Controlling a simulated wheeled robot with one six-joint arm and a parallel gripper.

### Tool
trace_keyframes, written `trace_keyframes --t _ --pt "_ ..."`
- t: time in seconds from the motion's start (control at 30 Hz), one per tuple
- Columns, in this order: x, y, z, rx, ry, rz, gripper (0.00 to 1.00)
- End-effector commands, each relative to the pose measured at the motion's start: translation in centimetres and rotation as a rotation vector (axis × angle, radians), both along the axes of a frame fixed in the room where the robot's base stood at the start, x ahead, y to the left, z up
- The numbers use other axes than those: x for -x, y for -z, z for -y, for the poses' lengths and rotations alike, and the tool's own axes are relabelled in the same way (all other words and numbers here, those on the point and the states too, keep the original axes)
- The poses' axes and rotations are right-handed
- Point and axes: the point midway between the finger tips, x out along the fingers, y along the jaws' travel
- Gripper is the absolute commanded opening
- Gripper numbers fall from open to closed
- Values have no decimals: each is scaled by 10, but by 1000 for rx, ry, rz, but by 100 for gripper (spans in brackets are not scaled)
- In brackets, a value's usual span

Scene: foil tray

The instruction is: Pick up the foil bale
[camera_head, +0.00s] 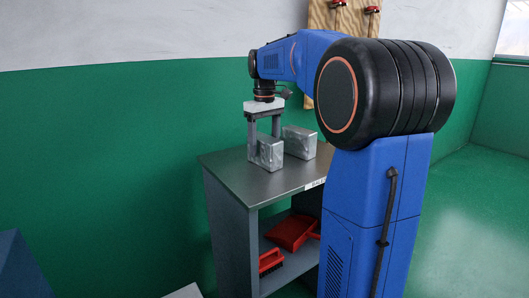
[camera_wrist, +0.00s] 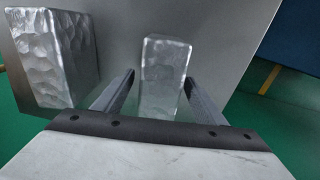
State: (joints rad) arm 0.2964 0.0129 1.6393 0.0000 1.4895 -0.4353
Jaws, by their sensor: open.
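Two silvery, crumpled foil bales stand on a grey metal table. The nearer foil bale (camera_head: 266,153) is under my gripper (camera_head: 263,136), which points down at it. In the wrist view this bale (camera_wrist: 164,75) lies between the two open fingers (camera_wrist: 160,88), with a gap visible on each side. In the head view one finger overlaps the bale's left part and the other is behind it, so contact cannot be told. The other foil bale (camera_head: 300,141) stands to the right and a little behind; it also shows at the left of the wrist view (camera_wrist: 52,55).
The table top (camera_head: 232,174) is clear around the bales, with a free front edge. A red dustpan (camera_head: 291,231) and a red brush (camera_head: 271,261) lie on the shelf below. A green and white wall (camera_head: 110,130) stands behind. A wooden board (camera_head: 325,15) hangs on it.

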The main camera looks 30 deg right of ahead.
Motion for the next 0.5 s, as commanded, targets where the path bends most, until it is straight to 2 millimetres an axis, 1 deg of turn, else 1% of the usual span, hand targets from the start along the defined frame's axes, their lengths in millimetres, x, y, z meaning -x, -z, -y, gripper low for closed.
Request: trace_keyframes --t 0.03,0.1,0.2,0.47,0.5 --pt "1 7 0 -1 0 -2 65" --pt "0 14 0 0 0 -1 65" --pt "0 21 0 0 0 -1 65" --pt "0 23 0 0 0 0 65" --pt "0 23 0 0 0 0 55"
